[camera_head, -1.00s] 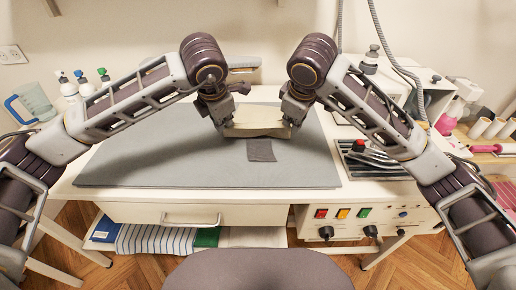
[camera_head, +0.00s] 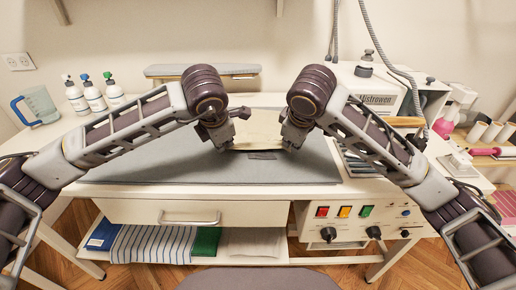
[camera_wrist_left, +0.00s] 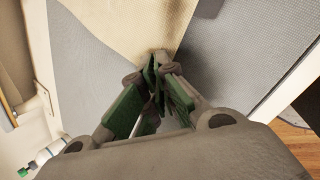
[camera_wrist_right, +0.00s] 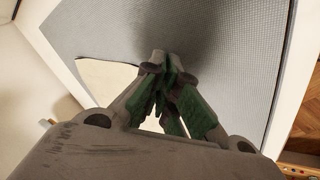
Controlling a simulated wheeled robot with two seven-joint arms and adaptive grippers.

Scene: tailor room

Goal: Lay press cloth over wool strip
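The cream press cloth (camera_head: 258,134) is stretched between my two grippers over the grey pressing mat (camera_head: 130,168). The dark grey wool strip (camera_head: 262,155) lies on the mat, with only its near end showing below the cloth's near edge. My left gripper (camera_head: 229,146) is shut at the cloth's left side, and the cloth also spreads below it in the left wrist view (camera_wrist_left: 125,28). My right gripper (camera_head: 291,146) is shut at the right side, with the cloth (camera_wrist_right: 105,80) beside its fingertips in the right wrist view. I cannot tell how far the cloth is above the mat.
Several bottles (camera_head: 94,93) and a clear jug (camera_head: 39,105) stand at the back left. A padded board (camera_head: 203,70) is behind the mat. A white machine (camera_head: 378,92) stands at the back right. The mat's left part is clear.

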